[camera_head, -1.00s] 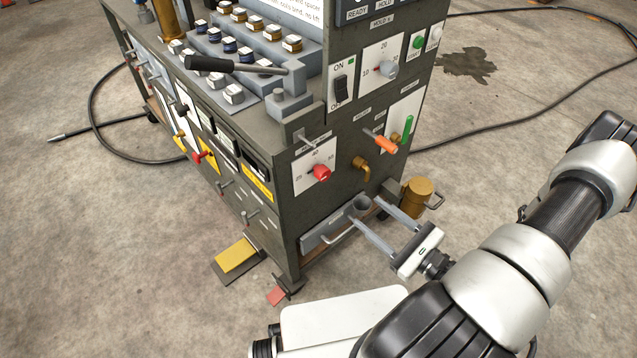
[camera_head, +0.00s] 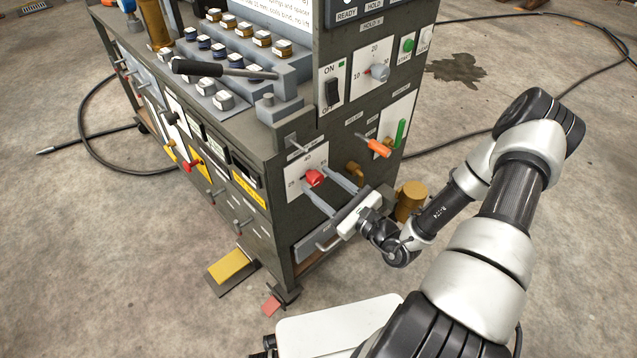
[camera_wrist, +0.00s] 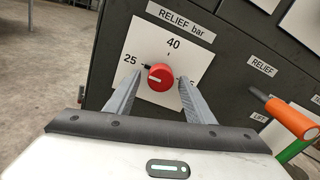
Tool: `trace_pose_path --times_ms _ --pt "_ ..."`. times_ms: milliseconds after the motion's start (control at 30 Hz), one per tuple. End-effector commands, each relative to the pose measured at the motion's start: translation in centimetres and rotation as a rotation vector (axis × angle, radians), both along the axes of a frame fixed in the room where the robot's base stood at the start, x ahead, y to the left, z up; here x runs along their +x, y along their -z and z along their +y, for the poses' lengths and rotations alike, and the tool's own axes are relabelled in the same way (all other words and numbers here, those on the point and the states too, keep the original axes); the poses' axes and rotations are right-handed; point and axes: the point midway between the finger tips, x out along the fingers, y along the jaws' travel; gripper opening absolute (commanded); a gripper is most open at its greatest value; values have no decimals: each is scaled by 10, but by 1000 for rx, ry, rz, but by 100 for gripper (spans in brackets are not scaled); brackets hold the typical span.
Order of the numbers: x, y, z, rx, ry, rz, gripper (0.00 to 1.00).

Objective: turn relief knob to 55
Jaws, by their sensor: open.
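The red relief knob (camera_wrist: 160,77) sits on a white dial plate (camera_wrist: 168,42) under a "RELIEF bar" label in the wrist view. The plate reads 25 at left and 40 at top; the number at right is partly hidden by a finger. A small dark mark shows at the knob's left, near 25; I cannot tell its exact setting. My gripper (camera_wrist: 162,84) is open, one finger on each side of the knob, with gaps showing. In the head view the knob (camera_head: 314,177) lies between the fingertips of my gripper (camera_head: 320,184).
An orange-handled lever (camera_head: 379,147), labelled RELIEF in the wrist view, and a green handle (camera_head: 401,133) are to the right. A grey drawer (camera_head: 318,240) is below. A brass canister (camera_head: 411,198) stands at right.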

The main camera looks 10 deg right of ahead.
Motion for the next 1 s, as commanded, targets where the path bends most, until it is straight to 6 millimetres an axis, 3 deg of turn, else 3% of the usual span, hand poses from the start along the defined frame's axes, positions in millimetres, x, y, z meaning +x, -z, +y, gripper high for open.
trace_pose_path --times_ms 433,667,1000 --pt "11 -1 6 1 1 -1 49" --pt "11 -1 6 1 1 -1 10" --pt "10 -2 6 38 1 20 8"
